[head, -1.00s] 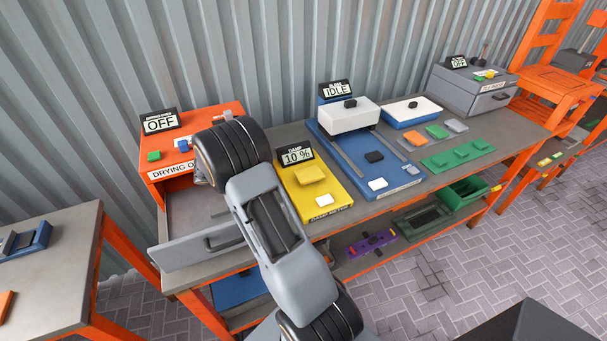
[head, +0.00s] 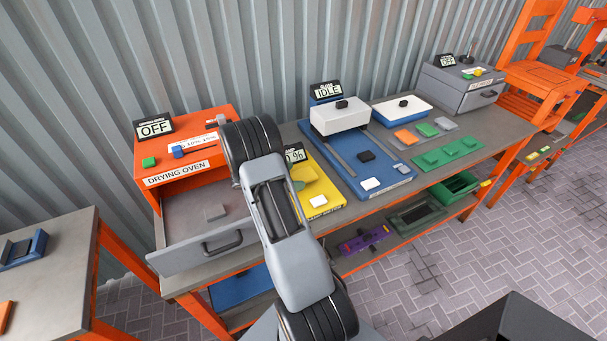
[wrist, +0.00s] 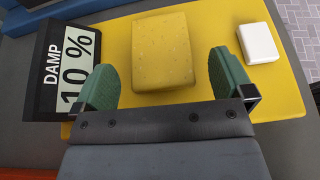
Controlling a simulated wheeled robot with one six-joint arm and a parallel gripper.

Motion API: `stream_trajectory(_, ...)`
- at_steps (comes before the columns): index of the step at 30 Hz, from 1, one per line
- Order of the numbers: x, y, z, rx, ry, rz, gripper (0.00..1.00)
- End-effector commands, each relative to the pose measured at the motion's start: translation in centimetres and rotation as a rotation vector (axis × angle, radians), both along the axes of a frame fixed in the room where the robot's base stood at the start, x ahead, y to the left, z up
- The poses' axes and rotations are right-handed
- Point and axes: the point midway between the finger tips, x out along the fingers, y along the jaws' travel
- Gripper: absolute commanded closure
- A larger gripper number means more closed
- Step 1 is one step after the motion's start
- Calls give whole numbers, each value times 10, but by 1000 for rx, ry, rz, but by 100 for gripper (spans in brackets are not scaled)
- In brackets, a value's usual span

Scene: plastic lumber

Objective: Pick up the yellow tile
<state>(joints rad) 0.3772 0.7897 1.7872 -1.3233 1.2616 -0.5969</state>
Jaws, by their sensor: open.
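The yellow tile (wrist: 163,50) lies on the yellow damp meter plate (wrist: 285,88) in the wrist view. In the head view the tile (head: 308,174) is partly hidden behind my arm. My gripper (wrist: 165,80) is open, its two green fingertips apart. The tile lies between and just beyond the fingertips, with a gap on each side and nothing held. My gripper is mostly hidden behind my arm in the head view.
The damp display (wrist: 70,68) reading 10 % stands close beside the left finger. A white block (wrist: 258,43) lies near the right finger. An orange drying oven (head: 185,140) with its drawer (head: 185,220) open is to the left. A blue press (head: 350,155) is to the right.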

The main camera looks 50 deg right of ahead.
Motion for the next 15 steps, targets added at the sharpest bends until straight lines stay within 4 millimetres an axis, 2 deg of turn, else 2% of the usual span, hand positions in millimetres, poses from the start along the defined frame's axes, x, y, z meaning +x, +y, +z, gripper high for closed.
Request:
stream_trajectory(5, -5, -12, -5, 1, 0, 0, 1)
stream_trajectory(13, -6, -13, -6, 1, -1, 0, 1)
stream_trajectory(15, -6, -13, -6, 1, -1, 0, 8)
